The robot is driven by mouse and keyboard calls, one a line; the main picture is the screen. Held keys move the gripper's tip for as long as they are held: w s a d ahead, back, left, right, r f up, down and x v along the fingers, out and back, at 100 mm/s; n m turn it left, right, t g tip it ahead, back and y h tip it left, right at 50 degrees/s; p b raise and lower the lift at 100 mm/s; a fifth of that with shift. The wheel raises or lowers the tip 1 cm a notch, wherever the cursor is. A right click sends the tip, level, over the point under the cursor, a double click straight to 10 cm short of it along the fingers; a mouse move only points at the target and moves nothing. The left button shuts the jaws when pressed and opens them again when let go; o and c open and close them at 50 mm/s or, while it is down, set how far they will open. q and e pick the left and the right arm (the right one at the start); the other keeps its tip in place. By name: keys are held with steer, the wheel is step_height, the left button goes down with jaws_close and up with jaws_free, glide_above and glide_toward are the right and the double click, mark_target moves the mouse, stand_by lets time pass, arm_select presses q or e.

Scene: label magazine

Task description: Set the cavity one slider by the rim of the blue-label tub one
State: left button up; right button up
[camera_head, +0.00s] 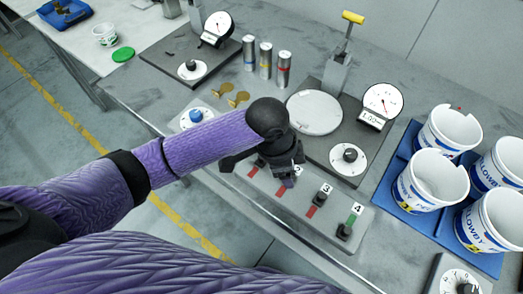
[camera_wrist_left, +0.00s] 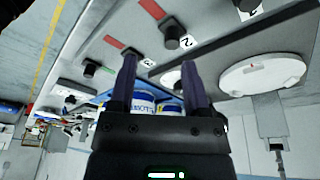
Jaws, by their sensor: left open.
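A grey slider panel (camera_head: 327,232) has numbered slots with black knobs. Knob 4 (camera_head: 344,232) shows a green strip, and knob 3 (camera_head: 320,199) a red one. The cavity one slider is mostly hidden under my left gripper in the head view; its red strip (camera_head: 253,172) shows. A knob (camera_wrist_left: 248,5) at the top edge of the wrist view is probably that slider. My left gripper (camera_wrist_left: 160,75) is open and empty over the panel. Several blue-label tubs, including a rear one (camera_head: 447,132) and a front one (camera_head: 428,180), stand at right; I cannot tell which is one.
The tubs stand in a blue tray (camera_head: 397,208). Behind the panel are a round white plate (camera_head: 314,112), a dial gauge (camera_head: 382,100), a yellow-handled lever (camera_head: 352,17) and several metal cylinders (camera_head: 265,60). A green lid (camera_head: 123,54) lies on the far white table. My left arm covers the panel's left part.

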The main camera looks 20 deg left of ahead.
arm_select(q)
steer(key=w+a+r+y, duration=0.1)
steer(key=a, duration=0.1)
steer(key=w+a+r, duration=0.2)
steer(key=w+a+r+m+y, duration=0.1)
steer(key=a, duration=0.1)
steer(key=shift+w+a+r+g+y, duration=0.15)
steer(key=shift+w+a+g+y, duration=0.15)
steer(key=shift+a+g, duration=0.1)
step_height(320, 180, down, 9)
steer(key=shift+d+f+b, duration=0.1)
steer(key=shift+f+b, duration=0.1)
steer(key=shift+b, duration=0.85)
jaws_close()
steer(key=shift+r, duration=0.1)
